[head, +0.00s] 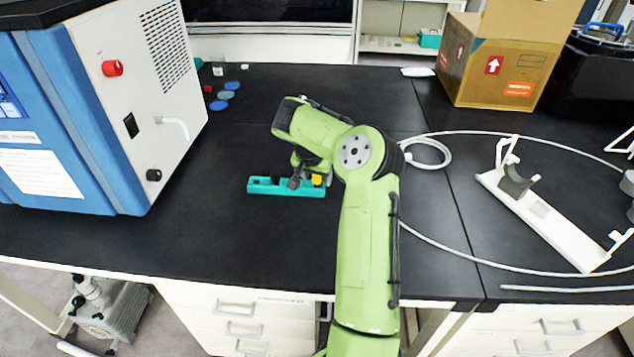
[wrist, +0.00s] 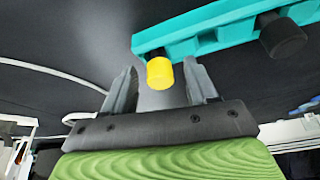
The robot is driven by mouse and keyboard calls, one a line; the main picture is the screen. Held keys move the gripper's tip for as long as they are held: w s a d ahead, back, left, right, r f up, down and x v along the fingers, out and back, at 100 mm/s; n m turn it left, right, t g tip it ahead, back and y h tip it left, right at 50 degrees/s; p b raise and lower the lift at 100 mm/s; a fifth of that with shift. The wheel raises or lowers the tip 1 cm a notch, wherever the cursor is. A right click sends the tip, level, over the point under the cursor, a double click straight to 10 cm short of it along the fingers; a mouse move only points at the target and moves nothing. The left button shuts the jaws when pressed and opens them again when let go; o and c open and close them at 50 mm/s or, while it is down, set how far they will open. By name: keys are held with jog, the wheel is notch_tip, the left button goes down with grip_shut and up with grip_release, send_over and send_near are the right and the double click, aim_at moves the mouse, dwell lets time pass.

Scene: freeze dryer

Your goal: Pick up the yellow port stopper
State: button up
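The yellow port stopper (head: 317,180) sits at the right end of a teal rack (head: 262,187) on the black bench. In the wrist view the yellow stopper (wrist: 160,73) is at the near end of the teal rack (wrist: 215,38), upper middle. My gripper (wrist: 160,88) is open, one finger to each side of the stopper in the picture. I cannot tell whether the stopper is fully between the fingers or beyond them. A black stopper (wrist: 283,37) is on the same rack to the right. In the head view my gripper (head: 306,178) is over the rack and partly hidden by my arm.
A blue and white freeze dryer (head: 150,110) stands at the left. Blue discs (head: 222,100) lie behind the rack. A white hose (head: 440,160) curves across the bench at the right, near a white stand (head: 540,215). A cardboard box (head: 500,60) is at the back right.

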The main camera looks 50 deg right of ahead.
grip_shut()
